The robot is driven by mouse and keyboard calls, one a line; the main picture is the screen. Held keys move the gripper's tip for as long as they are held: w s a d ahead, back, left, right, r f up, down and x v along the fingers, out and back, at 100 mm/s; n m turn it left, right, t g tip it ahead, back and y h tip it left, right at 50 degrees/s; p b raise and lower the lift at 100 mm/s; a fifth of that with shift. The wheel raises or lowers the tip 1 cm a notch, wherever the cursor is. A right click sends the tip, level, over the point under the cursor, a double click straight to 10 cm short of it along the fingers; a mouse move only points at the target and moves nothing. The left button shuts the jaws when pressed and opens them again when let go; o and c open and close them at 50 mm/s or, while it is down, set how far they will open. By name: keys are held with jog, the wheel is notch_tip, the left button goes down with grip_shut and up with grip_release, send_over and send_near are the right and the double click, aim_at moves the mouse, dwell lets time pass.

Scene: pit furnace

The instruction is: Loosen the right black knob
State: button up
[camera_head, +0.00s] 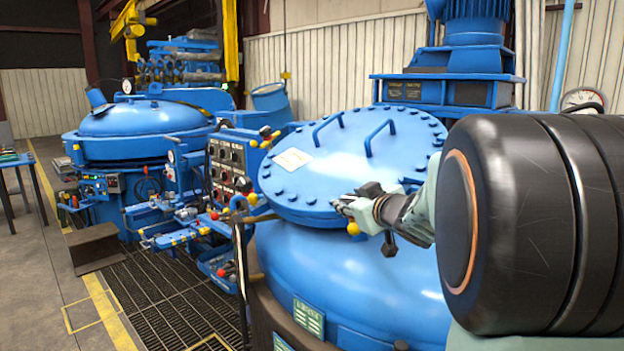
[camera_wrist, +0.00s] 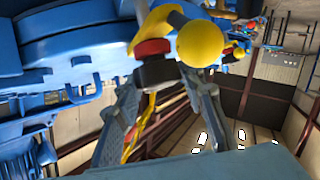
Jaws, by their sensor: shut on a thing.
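My gripper (camera_head: 345,206) reaches in from the right, at the front edge of the blue furnace lid (camera_head: 330,165). The wrist view shows its two fingers (camera_wrist: 162,82) on either side of a black knob (camera_wrist: 156,70) with a red top part. The gripper is shut on this knob. A yellow ball (camera_wrist: 200,43) on a dark bar is close beside the knob. In the head view a yellow ball (camera_head: 353,229) shows just below the fingertips. The knob itself is hidden there by my gripper.
A control panel (camera_head: 228,163) with several knobs stands left of the lid. Two blue handles (camera_head: 381,137) rise from the lid. A large blue motor (camera_head: 474,30) stands behind it. A second furnace (camera_head: 130,135) is at the back left. Floor grating (camera_head: 160,300) lies at lower left.

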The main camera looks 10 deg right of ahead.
jog(key=shift+r+n+g+y+p, duration=0.35)
jog(key=shift+n+y+p, duration=0.55)
jog(key=shift+p, duration=1.65)
jog(key=shift+f+n+g+y+p, duration=0.25)
jog(key=shift+f+n+y+p, duration=0.05)
jog(key=shift+p, duration=0.35)
jog(key=o, duration=1.2)
jog(key=shift+s+d, duration=0.1)
jog(key=v, duration=1.1)
jog(key=shift+s+r, duration=0.1)
jog(key=shift+s, duration=0.3)
jog(key=shift+d, duration=0.1)
